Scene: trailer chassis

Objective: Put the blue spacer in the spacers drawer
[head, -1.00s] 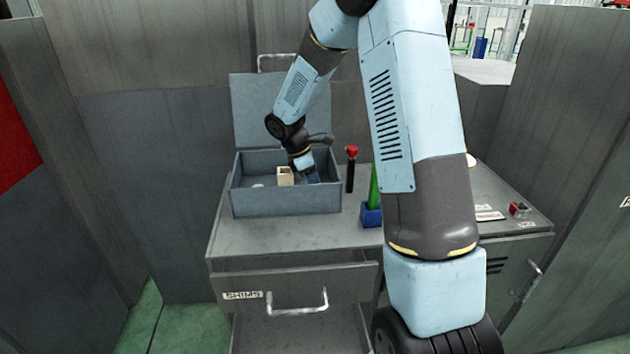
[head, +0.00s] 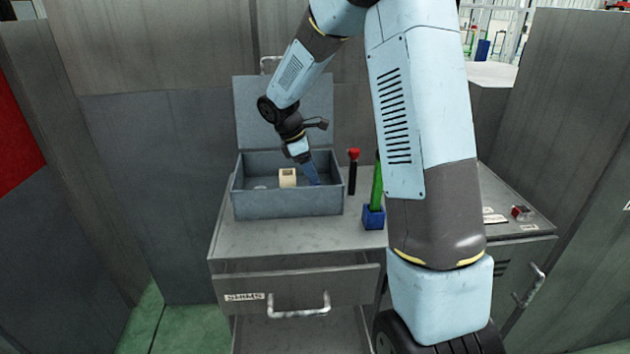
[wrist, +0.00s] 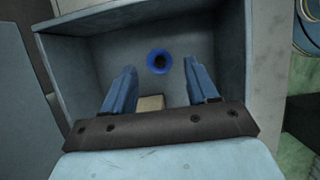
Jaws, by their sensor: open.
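The blue spacer (wrist: 159,55) shows in the wrist view as a blue ring with a dark centre, lying on the floor of the grey box (head: 285,205). My gripper (head: 315,182) reaches down into this open-lidded box. In the wrist view its two blue fingers (wrist: 163,72) are apart with nothing between them, and the ring appears beyond their tips. In the head view I cannot make out the spacer; the box wall and my gripper may hide it. A drawer front (head: 285,291) with a handle and a label sits under the bench top; the blurred label looks like SHIMS.
A cream block (head: 287,177) is in the box left of my gripper. Right of the box stand a red-topped black tool (head: 353,170) and a green-handled item in a blue holder (head: 373,216). The bench top (head: 290,238) before the box is clear. My arm covers the bench's right part.

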